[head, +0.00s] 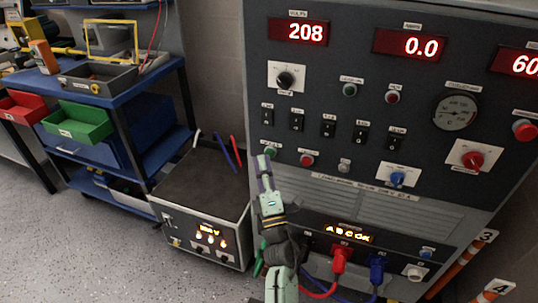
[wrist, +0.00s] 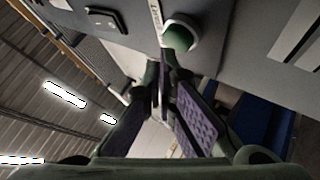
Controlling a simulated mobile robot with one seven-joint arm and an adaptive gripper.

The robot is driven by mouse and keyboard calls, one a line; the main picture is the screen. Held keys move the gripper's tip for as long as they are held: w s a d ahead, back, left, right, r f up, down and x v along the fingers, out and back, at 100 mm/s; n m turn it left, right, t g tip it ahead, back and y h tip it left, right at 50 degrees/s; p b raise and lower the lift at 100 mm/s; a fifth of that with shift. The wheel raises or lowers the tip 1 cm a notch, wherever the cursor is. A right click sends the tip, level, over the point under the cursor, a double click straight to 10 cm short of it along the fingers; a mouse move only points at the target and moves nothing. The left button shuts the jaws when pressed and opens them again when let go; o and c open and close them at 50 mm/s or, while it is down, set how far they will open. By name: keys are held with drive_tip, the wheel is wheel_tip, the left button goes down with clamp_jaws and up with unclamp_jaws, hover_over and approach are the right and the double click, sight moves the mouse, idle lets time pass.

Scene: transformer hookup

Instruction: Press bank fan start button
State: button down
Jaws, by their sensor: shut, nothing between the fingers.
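A green button (head: 271,152) sits at the lower left of the grey control panel, under a small label I cannot read. My gripper (head: 263,163) is shut and empty, its tip just below and in front of this button. In the wrist view the green button (wrist: 178,38) stands out from the panel with a pale collar around it. There my closed fingertips (wrist: 163,72) are right beside the button; I cannot tell whether they touch it. A red button (head: 306,160) is to the right of the green one.
Black rocker switches (head: 297,122) stand in a row above the buttons. Below are sockets with a red plug (head: 340,258) and a blue plug (head: 377,268). A black-topped box (head: 190,180) stands to the left, beside a blue cart (head: 150,100). The grey floor at the lower left is clear.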

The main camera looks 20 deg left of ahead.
drive_tip(key=shift+w, duration=0.4)
idle(0.5)
drive_tip(key=shift+s, duration=0.9)
drive_tip(key=s+b, duration=0.2)
drive_tip(key=s, duration=0.4)
drive_tip(key=shift+a, duration=0.1)
idle(0.7)
